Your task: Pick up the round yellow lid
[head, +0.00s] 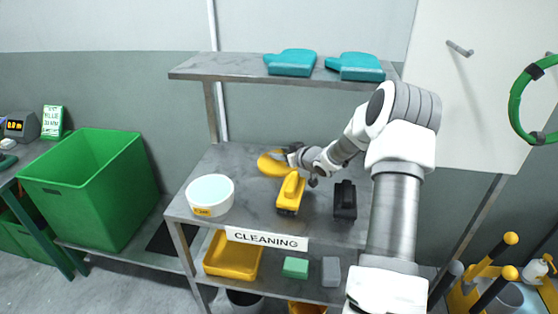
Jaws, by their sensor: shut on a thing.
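The round yellow lid (269,165) is on or just above the grey shelf top (238,160), toward its back. My gripper (286,157) reaches in from the right and is shut on the lid's right edge. The lid looks slightly tilted. The gripper covers part of its right side, and I cannot tell whether the lid still touches the shelf.
A white tub (211,196) stands at the shelf's front left. Teal mitts (291,62) lie on the upper shelf above. A green bin (96,187) stands left.

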